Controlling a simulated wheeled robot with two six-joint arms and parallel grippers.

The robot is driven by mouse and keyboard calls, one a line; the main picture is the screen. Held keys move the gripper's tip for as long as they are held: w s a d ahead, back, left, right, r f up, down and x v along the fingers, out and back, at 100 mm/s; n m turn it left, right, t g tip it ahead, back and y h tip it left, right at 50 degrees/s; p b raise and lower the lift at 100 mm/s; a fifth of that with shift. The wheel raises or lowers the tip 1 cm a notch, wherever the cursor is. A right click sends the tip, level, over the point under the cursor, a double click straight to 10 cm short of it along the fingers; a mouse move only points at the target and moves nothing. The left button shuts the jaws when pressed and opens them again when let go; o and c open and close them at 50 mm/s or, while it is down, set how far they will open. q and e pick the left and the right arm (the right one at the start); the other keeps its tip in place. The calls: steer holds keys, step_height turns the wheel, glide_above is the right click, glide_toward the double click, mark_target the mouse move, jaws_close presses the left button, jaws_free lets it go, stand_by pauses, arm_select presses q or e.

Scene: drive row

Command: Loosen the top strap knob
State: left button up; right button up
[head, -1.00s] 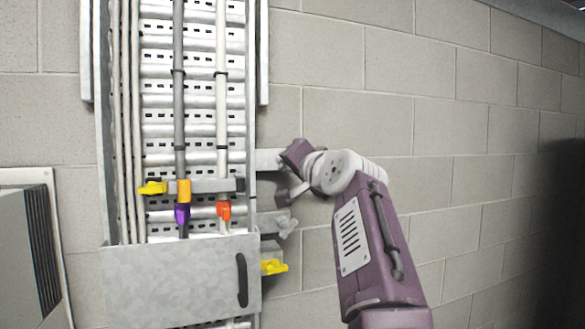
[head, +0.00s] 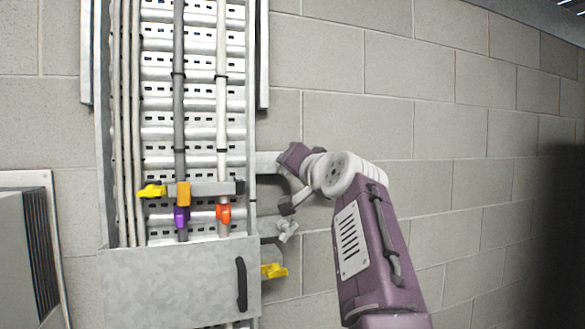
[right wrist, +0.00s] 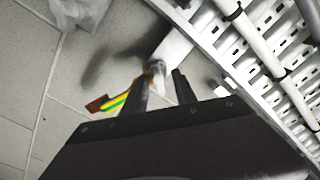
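The top strap (head: 266,160) is a pale bar jutting right from the cable ladder in the head view. My right gripper (head: 286,206) is at its right end and hides most of what is there. In the right wrist view, my right gripper (right wrist: 163,80) has its two dark fingers apart, with a small pale knob (right wrist: 158,70) at the end of a pale strap (right wrist: 173,50) between their tips. A gap seems to show beside it; firm contact cannot be told. Below in the head view are a grey knob (head: 287,229) and a yellow knob (head: 273,271). My left gripper is not visible.
The cable ladder (head: 160,103) carries grey and white cables, with a cross bar and yellow knob (head: 151,191). A metal box (head: 180,285) stands below. A yellow-green piece (right wrist: 116,104) lies beside the fingers. The block wall (head: 440,130) to the right is bare.

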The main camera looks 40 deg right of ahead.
steer(key=b+v, duration=0.3)
steer(key=v, duration=0.5)
steer(key=shift+s, duration=0.3)
steer(key=shift+f, duration=0.1)
steer(key=shift+a, duration=0.1)
